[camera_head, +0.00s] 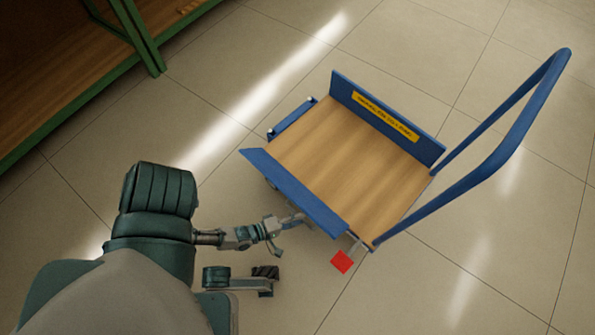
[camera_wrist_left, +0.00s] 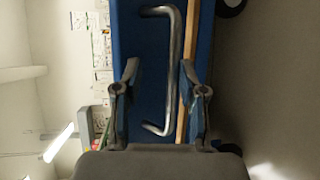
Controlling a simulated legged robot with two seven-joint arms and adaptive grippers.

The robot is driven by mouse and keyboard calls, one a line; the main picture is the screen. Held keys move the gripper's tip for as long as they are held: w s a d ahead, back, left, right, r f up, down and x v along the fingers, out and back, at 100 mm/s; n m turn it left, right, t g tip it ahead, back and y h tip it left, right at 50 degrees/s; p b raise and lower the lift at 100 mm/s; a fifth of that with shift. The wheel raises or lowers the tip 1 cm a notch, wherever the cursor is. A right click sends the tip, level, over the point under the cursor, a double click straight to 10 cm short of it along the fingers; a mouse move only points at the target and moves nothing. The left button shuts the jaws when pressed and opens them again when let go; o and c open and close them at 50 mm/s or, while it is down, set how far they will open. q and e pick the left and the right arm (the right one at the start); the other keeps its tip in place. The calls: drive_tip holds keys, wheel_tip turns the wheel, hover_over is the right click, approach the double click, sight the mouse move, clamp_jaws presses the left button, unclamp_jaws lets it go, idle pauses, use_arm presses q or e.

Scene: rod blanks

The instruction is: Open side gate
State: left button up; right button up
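The cart's near side gate (camera_head: 295,190) is a blue panel along the left edge of the wooden deck, standing up from it. My left gripper (camera_head: 291,232) is low beside the gate's outer face. In the left wrist view, a silver bar handle (camera_wrist_left: 174,70) is fixed on the blue panel (camera_wrist_left: 140,40). The open fingers of my left gripper (camera_wrist_left: 160,92) are on either side of the bar, with gaps to it. I cannot tell whether they touch the panel. My right gripper is not in view.
The cart has a wooden deck (camera_head: 345,160), a far blue panel with a yellow label (camera_head: 385,117) and a tall blue push handle (camera_head: 500,150). A red square (camera_head: 342,262) is at its near corner. A green-framed shelf (camera_head: 140,40) stands upper left. Tiled floor around is clear.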

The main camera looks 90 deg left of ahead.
use_arm(q)
drive_tip(key=shift+r, duration=0.3)
drive_tip(key=shift+r, duration=0.1)
drive_tip(key=shift+s, duration=0.1)
